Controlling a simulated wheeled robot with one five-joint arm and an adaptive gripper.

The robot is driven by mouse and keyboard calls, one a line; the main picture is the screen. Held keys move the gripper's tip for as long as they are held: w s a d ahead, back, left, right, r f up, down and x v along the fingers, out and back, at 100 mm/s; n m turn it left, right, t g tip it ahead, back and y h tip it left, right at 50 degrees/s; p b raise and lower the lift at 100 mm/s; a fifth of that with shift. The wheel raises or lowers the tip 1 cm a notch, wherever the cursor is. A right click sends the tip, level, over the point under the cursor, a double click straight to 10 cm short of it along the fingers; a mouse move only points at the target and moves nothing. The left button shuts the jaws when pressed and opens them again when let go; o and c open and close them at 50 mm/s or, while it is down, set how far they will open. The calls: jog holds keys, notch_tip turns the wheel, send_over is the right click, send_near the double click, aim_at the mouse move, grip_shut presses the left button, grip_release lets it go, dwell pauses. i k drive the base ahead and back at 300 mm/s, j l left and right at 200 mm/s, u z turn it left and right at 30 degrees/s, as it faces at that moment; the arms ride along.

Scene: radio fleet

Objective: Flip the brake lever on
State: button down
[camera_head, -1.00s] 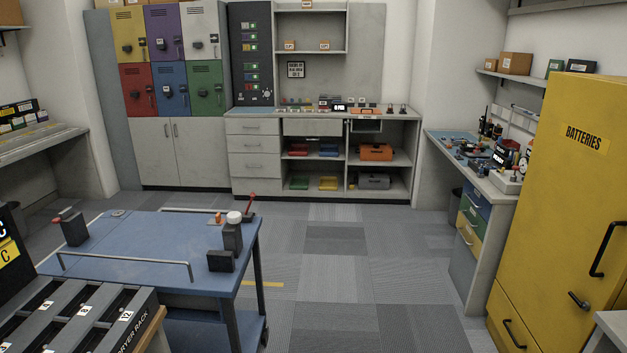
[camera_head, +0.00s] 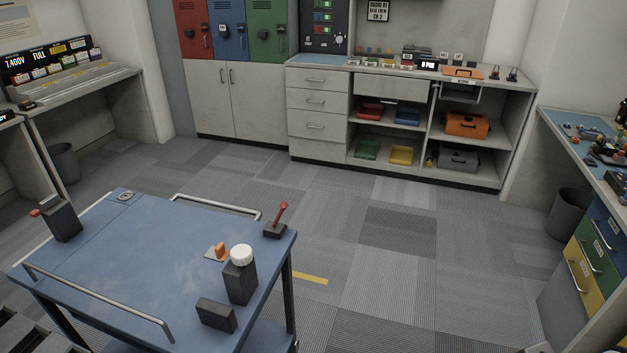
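A blue cart (camera_head: 160,265) stands at the lower left in the head view. At its far right corner a red lever (camera_head: 281,214) rises from a small black base (camera_head: 275,231) and tilts up to the right. It looks like the brake lever; I cannot read any marking on it. At the cart's left edge a dark block (camera_head: 62,222) has a small red part (camera_head: 36,213) on its side. My gripper is not in view.
On the cart are an orange piece (camera_head: 220,250), a black post with a white knob (camera_head: 241,255) and a low black block (camera_head: 216,315). Metal rails line two edges. Grey carpet is clear right of the cart. A workbench (camera_head: 400,85) stands behind; a bin (camera_head: 567,212) is at right.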

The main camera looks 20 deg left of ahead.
aim_at(283, 205)
jog(key=i+z, duration=0.15)
jog(key=i, duration=0.45)
jog(key=i+z, duration=0.2)
jog(key=i, duration=0.4)
jog(key=i+j+z, duration=0.15)
jog(key=i, duration=0.45)
jog(key=i+z, duration=0.4)
jog(key=i, duration=1.05)
jog(key=j+z, duration=0.1)
jog(key=z, duration=5.05)
